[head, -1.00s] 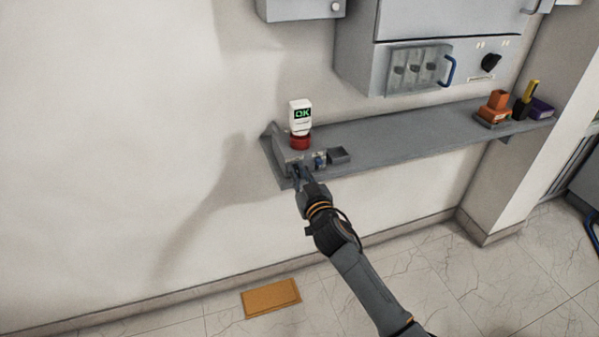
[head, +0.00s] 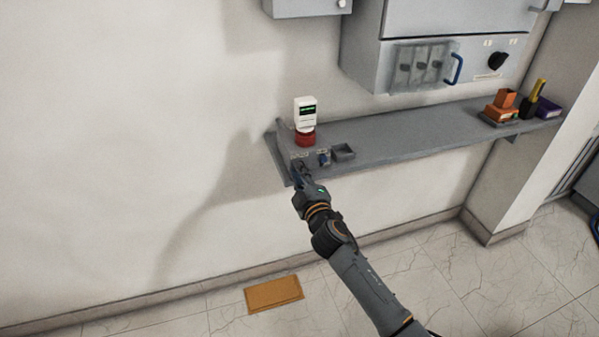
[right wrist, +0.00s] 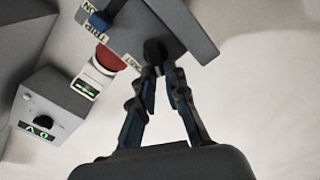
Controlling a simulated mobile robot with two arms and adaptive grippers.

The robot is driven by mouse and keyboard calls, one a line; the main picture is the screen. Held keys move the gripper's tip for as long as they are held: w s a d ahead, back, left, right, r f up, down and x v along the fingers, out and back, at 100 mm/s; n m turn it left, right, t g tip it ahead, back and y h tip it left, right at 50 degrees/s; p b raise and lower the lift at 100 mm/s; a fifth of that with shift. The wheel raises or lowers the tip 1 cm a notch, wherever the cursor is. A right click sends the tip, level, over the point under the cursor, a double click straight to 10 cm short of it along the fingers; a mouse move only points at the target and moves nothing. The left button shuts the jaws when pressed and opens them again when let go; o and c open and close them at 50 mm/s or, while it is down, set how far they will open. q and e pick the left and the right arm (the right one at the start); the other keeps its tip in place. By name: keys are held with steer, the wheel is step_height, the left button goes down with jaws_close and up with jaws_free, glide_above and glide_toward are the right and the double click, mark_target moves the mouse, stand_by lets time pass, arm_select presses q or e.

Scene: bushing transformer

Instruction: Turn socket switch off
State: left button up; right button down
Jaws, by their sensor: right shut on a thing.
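A grey control box (head: 284,142) sits at the left end of the shelf. In the right wrist view its panel (right wrist: 135,22) shows a black knob (right wrist: 155,50) beside a partly covered label that ends in "KET". My right gripper (right wrist: 160,72) is closed on this black knob, one finger on each side. In the head view the right gripper (head: 297,171) is at the box's front and hides most of the knob. My left gripper is out of view.
A white device (head: 304,113) with a dark, green-lit display stands in a red base (head: 305,138) behind the knobs. The grey shelf (head: 420,133) is clear up to the orange holder (head: 503,107). A cabinet (head: 440,50) hangs above.

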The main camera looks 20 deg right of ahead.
steer(key=n, duration=0.5)
steer(key=shift+a+f, duration=0.1)
steer(key=shift+f, duration=0.3)
steer(key=shift+n, duration=0.3)
steer(key=c, duration=1.4)
jaws_free()
steer(key=shift+o, duration=0.2)
steer(key=s, duration=1.2)
